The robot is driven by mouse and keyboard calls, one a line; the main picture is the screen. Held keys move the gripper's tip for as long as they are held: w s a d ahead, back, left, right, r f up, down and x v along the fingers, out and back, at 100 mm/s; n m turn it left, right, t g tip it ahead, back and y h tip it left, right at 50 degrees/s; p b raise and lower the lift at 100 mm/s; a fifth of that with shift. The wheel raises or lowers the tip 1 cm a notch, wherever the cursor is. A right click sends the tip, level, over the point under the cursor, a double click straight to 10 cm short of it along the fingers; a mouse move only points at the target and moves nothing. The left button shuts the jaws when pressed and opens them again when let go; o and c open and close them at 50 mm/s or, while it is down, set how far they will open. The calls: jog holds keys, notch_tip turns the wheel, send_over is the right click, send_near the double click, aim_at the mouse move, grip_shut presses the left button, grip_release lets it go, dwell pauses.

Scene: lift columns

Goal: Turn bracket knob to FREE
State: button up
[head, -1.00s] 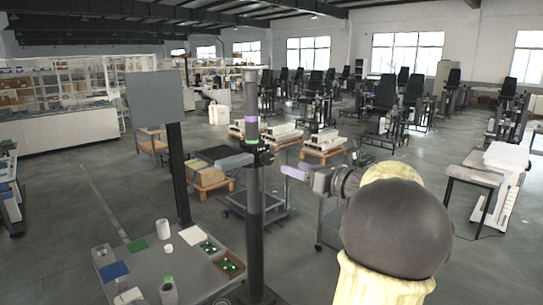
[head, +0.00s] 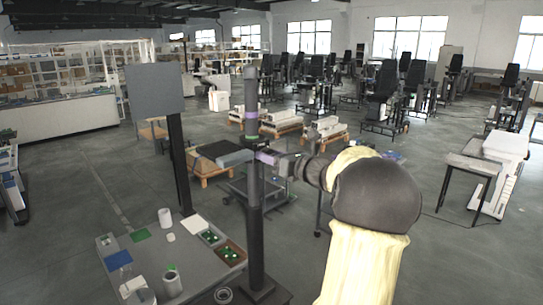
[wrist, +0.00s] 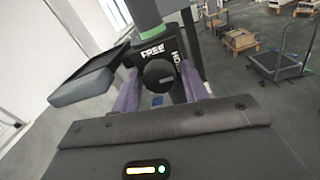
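The bracket knob (wrist: 159,73) is a round dark disc on the black bracket collar (wrist: 178,80) around the column. White lettering reads FREE (wrist: 153,52) above the knob and HOLD at its upper right. Which word the knob points to is hard to tell. My gripper (wrist: 160,92) is open, with one purple finger left of the knob and one right of it; contact cannot be made out. In the head view my gripper (head: 266,156) reaches the column (head: 255,200) from the right, hiding the knob. The bracket holds a dark flat arm (head: 226,153) out to the left.
A grey panel on a post (head: 154,92) stands at left. A table (head: 190,270) with small parts is below. Carts and pallets stand behind.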

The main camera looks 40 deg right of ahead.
jog(key=c, duration=0.6)
jog(key=shift+c, duration=0.2)
jog(key=shift+f+n+b, duration=0.15)
jog(key=shift+n+b, duration=0.25)
jog(key=shift+b, duration=0.25)
jog(key=shift+n+g+h+b, duration=0.15)
jog(key=shift+n+h+b, duration=0.2)
jog(key=shift+n+b, duration=4.35)
jog(key=shift+n+g+h+b, duration=0.15)
jog(key=shift+n+h+b, duration=0.2)
jog(key=shift+n+b, duration=4.3)
jog(key=shift+r+m+b, duration=0.2)
jog(key=shift+m+b, duration=0.85)
jog(key=shift+b, duration=0.15)
jog(key=o, duration=1)
jog(key=shift+c, duration=0.2)
